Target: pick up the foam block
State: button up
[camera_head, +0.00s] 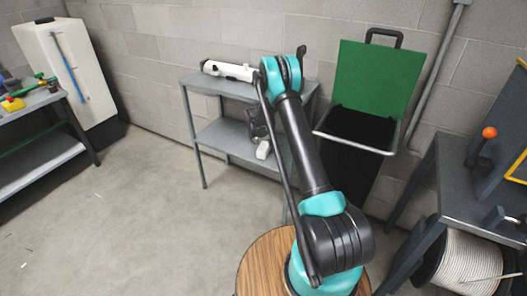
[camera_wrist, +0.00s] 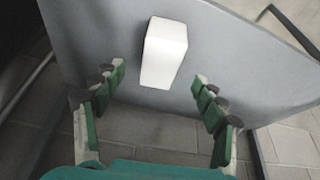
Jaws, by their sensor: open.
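The foam block (camera_wrist: 164,55) is a white rectangular block on a grey shelf surface in the wrist view, lying near the shelf's edge. In the head view it shows as a small white block (camera_head: 263,150) on the lower shelf of the grey shelf unit. My gripper (camera_wrist: 159,76) is open, with green-padded fingers spread left and right of the block's near end in the picture. Nothing is held between them. In the head view my gripper (camera_head: 257,126) is partly hidden by my arm, just above the block.
The shelf unit's upper board (camera_head: 225,86) lies above the block and carries a white and black object (camera_head: 228,70). A black bin with a raised green lid (camera_head: 372,75) stands to the right. A workbench with a cable spool (camera_head: 470,262) is at far right. Open floor (camera_head: 130,215) lies left.

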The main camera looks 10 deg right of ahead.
aim_at(263, 147)
jog(key=shift+x, duration=3.55)
jog(key=shift+w, duration=0.15)
jog(key=c, duration=1.1)
jog(key=shift+o, duration=0.2)
jog(key=shift+r, duration=0.15)
